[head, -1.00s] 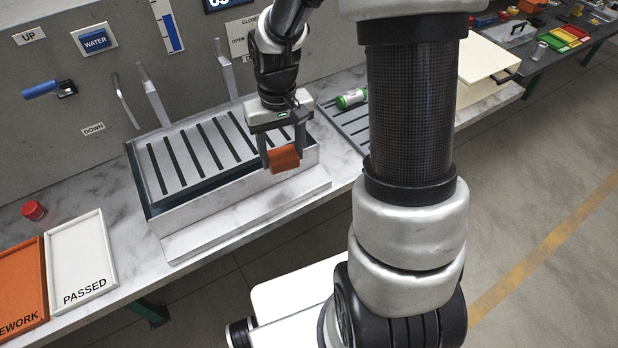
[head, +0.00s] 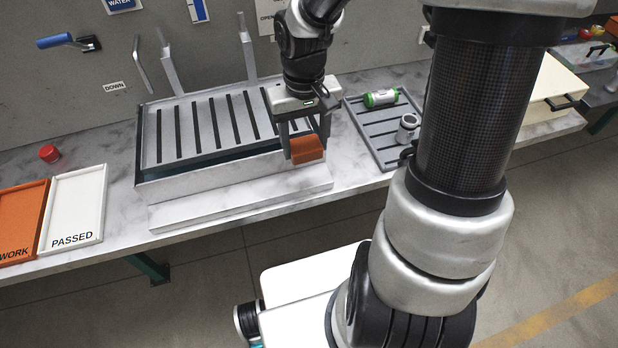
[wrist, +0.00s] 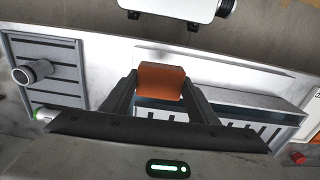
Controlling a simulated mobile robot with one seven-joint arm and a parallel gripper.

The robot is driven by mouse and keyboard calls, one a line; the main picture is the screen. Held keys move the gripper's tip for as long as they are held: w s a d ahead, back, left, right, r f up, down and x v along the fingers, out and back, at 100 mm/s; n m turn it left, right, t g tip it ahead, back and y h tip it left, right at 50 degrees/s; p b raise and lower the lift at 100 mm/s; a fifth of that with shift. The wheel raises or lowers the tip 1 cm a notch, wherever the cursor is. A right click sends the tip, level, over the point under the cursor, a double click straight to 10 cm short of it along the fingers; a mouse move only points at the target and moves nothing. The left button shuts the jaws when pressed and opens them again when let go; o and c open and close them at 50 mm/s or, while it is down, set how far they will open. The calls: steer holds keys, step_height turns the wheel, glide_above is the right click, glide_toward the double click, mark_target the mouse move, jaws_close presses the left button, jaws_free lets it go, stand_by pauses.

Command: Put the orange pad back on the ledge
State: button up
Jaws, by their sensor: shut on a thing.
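The orange pad (head: 307,149) is a small block held between the fingers of my gripper (head: 305,142). In the wrist view the pad (wrist: 161,81) sits between the two dark fingers of my gripper (wrist: 160,92), which are shut on it. The pad is above the right front part of the slotted metal box. The ledge (head: 235,199) is a flat pale metal strip along the front of that box, and it looks bare. It also shows in the wrist view (wrist: 225,62). I cannot tell the exact gap between pad and ledge.
The slotted box (head: 165,175) has upright metal levers behind it. A grey ribbed tray (head: 372,125) to its right holds a green-capped cylinder (head: 381,98) and a metal cylinder (head: 407,128). White PASSED (head: 76,205) and orange REWORK (head: 20,215) trays and a red knob (head: 49,153) are at left.

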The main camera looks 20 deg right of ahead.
steer(key=shift+f+b, duration=0.95)
steer(key=shift+f, duration=3.85)
steer(key=shift+f, duration=0.2)
steer(key=o, duration=1)
step_height(320, 180, up, 18)
steer(key=f+p, duration=0.1)
steer(key=p, duration=0.2)
glide_above(306, 146)
steer(key=shift+r, duration=0.25)
